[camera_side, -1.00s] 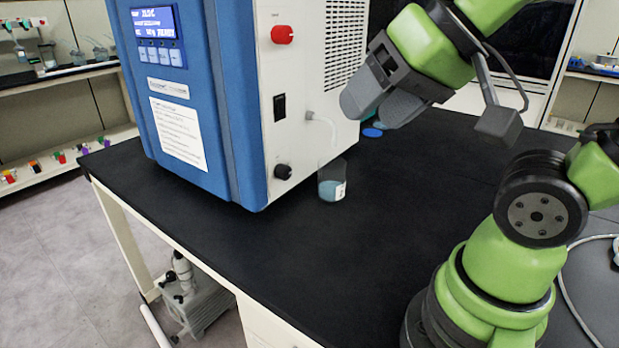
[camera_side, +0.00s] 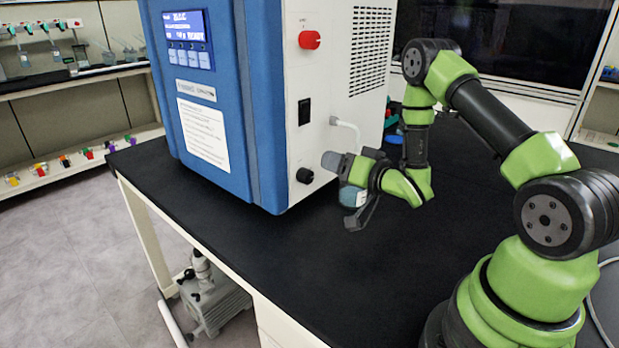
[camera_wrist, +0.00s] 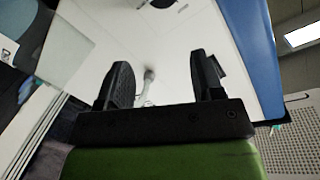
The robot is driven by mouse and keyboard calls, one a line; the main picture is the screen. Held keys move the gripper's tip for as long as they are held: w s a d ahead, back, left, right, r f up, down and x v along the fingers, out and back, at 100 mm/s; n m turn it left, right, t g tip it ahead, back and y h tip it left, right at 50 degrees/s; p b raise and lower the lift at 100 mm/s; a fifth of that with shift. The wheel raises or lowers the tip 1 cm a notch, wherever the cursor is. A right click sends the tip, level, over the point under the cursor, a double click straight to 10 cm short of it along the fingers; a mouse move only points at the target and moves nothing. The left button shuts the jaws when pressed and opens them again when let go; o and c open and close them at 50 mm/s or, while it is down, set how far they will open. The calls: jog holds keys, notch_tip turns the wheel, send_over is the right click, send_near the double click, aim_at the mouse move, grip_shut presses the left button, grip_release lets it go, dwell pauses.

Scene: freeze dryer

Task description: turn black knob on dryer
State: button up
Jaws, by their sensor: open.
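The black knob (camera_side: 304,175) sits low on the white side panel of the blue and white dryer (camera_side: 237,100). My gripper (camera_side: 332,161) is open and points at the panel, just right of the knob and slightly above it, apart from it. In the wrist view both black fingers of my gripper (camera_wrist: 163,82) are spread with nothing between them but the panel and a pale tube fitting (camera_wrist: 149,75) beyond. A dark part is cut off at that view's top edge; I cannot tell whether it is the knob.
A pale tube (camera_side: 345,125) comes out of the panel just above my gripper. A black switch (camera_side: 304,111) and a red knob (camera_side: 309,40) are higher up. The front black bench top is clear.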

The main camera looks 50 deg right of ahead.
aim_at(310, 178)
jog(key=s+a+f+t+y, duration=0.1)
jog(key=s+a+f+y, duration=0.15)
jog(key=f, duration=0.25)
jog(key=shift+n+h, duration=0.25)
jog(key=shift+n, duration=0.05)
jog(key=w, duration=0.9)
jog(key=shift+r, duration=0.3)
